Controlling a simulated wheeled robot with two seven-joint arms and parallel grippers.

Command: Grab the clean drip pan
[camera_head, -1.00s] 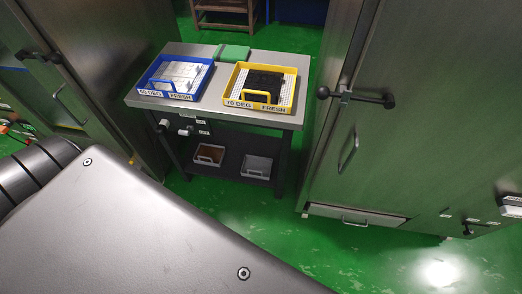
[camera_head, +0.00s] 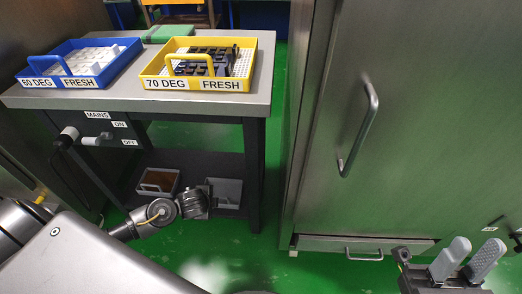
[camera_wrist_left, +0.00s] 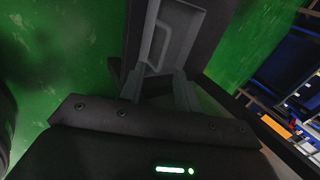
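A grey drip pan (camera_head: 228,188) with a clean-looking inside sits on the cart's lower shelf, at the right. A second pan (camera_head: 158,181) with a brown inside sits to its left. My left gripper (camera_head: 207,202) is low in front of the grey pan and partly covers it in the head view. In the left wrist view its two fingers (camera_wrist_left: 157,88) are apart, with the grey pan (camera_wrist_left: 182,22) and its handle just ahead. Whether they touch the pan is unclear. My right gripper (camera_head: 468,258) is open and empty at the lower right.
The cart top (camera_head: 190,103) holds a blue tray (camera_head: 95,82) and a yellow tray (camera_head: 205,84). Switches and a cable are on the cart's left front. A tall metal cabinet (camera_head: 415,120) stands close on the right. Green floor (camera_head: 275,190) is clear between them.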

